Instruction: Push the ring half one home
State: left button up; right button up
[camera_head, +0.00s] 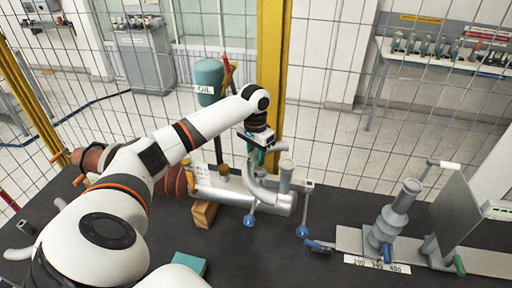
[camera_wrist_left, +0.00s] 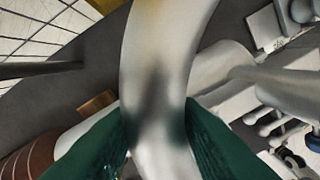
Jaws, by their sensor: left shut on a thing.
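My left gripper (camera_head: 260,152) reaches over the bench and points down at the grey metal cylinder assembly (camera_head: 235,193). In the left wrist view its two green fingers (camera_wrist_left: 158,135) are shut on a smooth, curved grey piece, which looks like ring half one (camera_wrist_left: 160,60). In the head view this ring half (camera_head: 258,188) curves down beside the cylinder, close to an upright grey stub (camera_head: 286,172). I cannot tell whether it is fully seated, as the gripper hides its upper part. My right gripper is not in view.
A brown ribbed bushing (camera_head: 172,182) is at the cylinder's left. A wooden block (camera_head: 205,213) and blue-knobbed levers (camera_head: 302,231) stand in front. A teal block (camera_head: 188,264) lies nearer. A grey ribbed fixture (camera_head: 398,212) stands at right. A yellow post (camera_head: 271,80) and mesh fence stand behind.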

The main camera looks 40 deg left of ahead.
pick_arm(q)
jog(key=shift+f, duration=0.2)
jog(key=o, duration=1.2)
notch_tip(320, 180, up, 6)
jog(key=b, duration=0.3)
jog(key=shift+a+r, duration=0.1)
notch_tip(320, 180, up, 5)
jog(key=shift+f, duration=0.1)
jog(key=shift+a+r, duration=0.1)
jog(key=shift+r, duration=0.45)
jog(key=shift+f, duration=0.15)
